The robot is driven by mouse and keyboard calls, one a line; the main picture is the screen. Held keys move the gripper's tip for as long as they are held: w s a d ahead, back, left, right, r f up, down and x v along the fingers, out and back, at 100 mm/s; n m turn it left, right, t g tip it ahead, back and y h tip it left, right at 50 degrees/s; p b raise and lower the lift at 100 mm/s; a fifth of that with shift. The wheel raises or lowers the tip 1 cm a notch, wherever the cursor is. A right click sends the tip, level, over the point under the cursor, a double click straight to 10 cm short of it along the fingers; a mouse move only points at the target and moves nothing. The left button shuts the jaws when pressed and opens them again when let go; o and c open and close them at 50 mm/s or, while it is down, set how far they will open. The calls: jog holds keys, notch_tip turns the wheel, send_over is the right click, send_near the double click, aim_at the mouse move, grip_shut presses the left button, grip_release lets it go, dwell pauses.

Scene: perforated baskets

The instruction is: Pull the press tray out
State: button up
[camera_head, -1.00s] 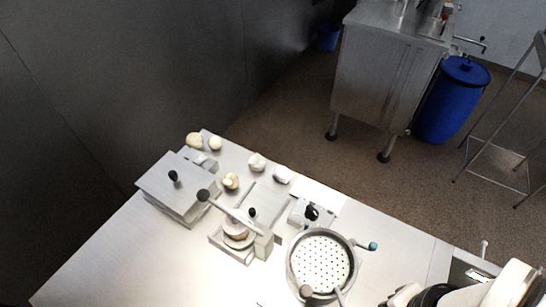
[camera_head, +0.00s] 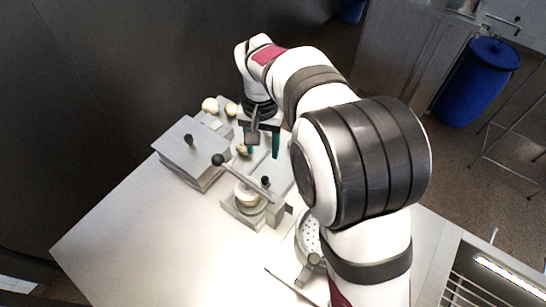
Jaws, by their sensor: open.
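The press (camera_head: 272,212) stands mid-table, with a long lever ending in a dark round knob. A round pale piece (camera_head: 247,196) sits on its low metal tray (camera_head: 236,214), which shows at the front left of the press. The tray's far side is hidden under the press. My gripper (camera_head: 263,150) points down behind the press, toward the table's back edge. Its two teal-tipped fingers are apart, with nothing seen held between them. It is apart from the tray in the picture; its height over the table is hard to judge.
A metal box with a knobbed lid (camera_head: 180,147) stands left of the press. Pale round pieces (camera_head: 210,105) lie at the back edge. A perforated basket (camera_head: 309,228) at right is partly hidden by my arm. The front left table (camera_head: 150,230) is clear.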

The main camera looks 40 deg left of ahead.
aim_at(264, 178)
notch_tip(264, 178, down, 12)
jog(key=shift+f, duration=0.25)
grip_shut()
dwell(1.3)
